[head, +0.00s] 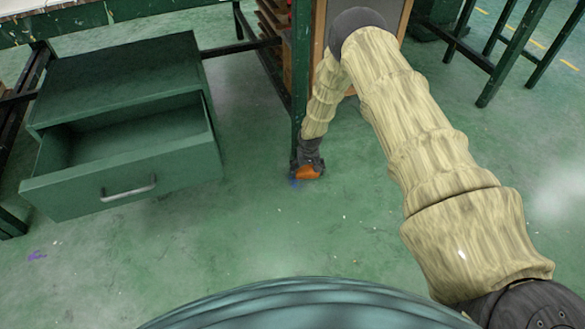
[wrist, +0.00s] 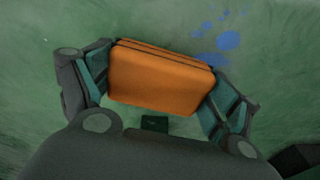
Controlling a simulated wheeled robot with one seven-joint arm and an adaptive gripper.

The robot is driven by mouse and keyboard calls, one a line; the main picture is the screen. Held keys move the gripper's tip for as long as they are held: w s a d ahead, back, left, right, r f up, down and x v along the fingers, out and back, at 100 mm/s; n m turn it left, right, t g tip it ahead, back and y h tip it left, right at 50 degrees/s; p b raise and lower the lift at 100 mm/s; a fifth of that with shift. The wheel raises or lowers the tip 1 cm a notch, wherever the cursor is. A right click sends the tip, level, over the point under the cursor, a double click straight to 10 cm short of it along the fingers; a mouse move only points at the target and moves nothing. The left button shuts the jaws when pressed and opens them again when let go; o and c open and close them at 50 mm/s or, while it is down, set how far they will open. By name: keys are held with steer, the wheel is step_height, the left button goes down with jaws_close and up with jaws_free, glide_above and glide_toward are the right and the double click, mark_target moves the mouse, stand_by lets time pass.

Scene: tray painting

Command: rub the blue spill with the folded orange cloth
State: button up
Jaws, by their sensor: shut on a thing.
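The folded orange cloth (wrist: 155,82) is a thick block held between the two fingers of my gripper (wrist: 158,95) in the wrist view. My gripper is shut on it. In the head view my gripper (head: 308,168) points down at the floor with the orange cloth (head: 307,173) at its tip. The blue spill (wrist: 228,41) is a group of blotches on the green floor, just beyond the cloth's upper right edge in the wrist view. In the head view a bit of the blue spill (head: 294,184) shows beside the cloth. I cannot tell whether the cloth touches the floor.
A green cabinet (head: 130,75) with its drawer (head: 125,180) pulled open stands at the left. A dark green post (head: 300,70) rises close beside my gripper. A small purple mark (head: 37,255) lies on the floor at the far left. The floor in the middle front is clear.

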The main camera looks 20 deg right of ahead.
steer(key=shift+d+r+p, duration=0.2)
steer(key=shift+r+p, duration=2.65)
steer(key=shift+r, duration=1.1)
